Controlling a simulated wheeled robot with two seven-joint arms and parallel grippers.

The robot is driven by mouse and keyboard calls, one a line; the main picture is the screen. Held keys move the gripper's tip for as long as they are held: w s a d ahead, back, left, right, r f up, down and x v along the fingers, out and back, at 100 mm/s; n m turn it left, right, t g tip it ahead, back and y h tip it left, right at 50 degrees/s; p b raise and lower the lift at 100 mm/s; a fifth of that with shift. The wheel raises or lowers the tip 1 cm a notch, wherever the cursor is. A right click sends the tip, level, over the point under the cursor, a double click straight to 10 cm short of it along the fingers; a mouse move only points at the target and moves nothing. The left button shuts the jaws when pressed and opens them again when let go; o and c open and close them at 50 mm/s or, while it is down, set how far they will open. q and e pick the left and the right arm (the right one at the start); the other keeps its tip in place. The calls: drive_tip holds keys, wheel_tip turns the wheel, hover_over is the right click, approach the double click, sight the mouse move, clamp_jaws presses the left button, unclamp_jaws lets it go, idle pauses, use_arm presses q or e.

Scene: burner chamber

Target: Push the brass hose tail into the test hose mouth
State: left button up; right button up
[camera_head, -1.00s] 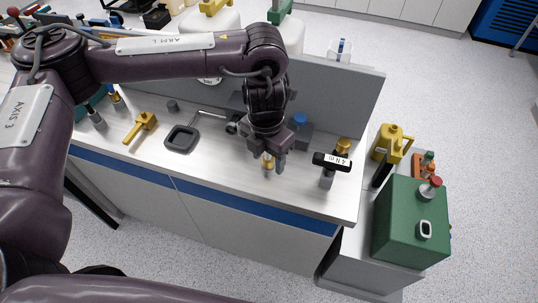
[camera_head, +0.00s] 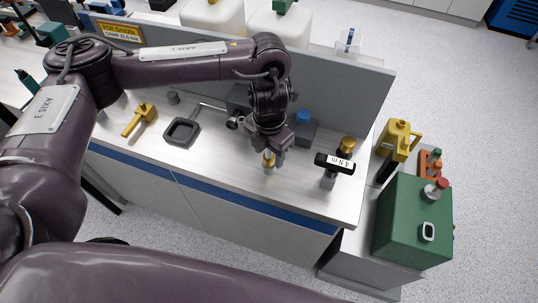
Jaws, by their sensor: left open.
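My left gripper (camera_head: 274,151) points down over the middle of the metal bench top, its jaws open. A small brass piece (camera_head: 268,160), which looks like the brass hose tail, stands upright at its fingers on a grey base. I cannot tell whether the fingers touch it. A dark round fitting (camera_head: 234,123) lies just left of the gripper at the end of a thin metal rod; I cannot tell whether it is the test hose mouth. My right gripper is not in view.
A black-handled tool marked 4 Nm (camera_head: 334,163) stands to the right, near a brass knob (camera_head: 347,145). A square black tray (camera_head: 182,132) and a yellow valve handle (camera_head: 139,119) lie left. A blue-capped block (camera_head: 303,131) stands behind. A green box (camera_head: 412,220) is beyond the right edge.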

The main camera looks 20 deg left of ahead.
use_arm(q)
drive_tip(key=shift+f, duration=0.9)
drive_tip(key=c, duration=1.1)
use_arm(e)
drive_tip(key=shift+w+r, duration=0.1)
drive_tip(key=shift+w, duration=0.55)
use_arm(q)
drive_tip(key=shift+r, duration=0.1)
drive_tip(key=shift+r, duration=0.6)
wheel_tip(320, 180, up, 19)
drive_tip(key=shift+f, duration=0.15)
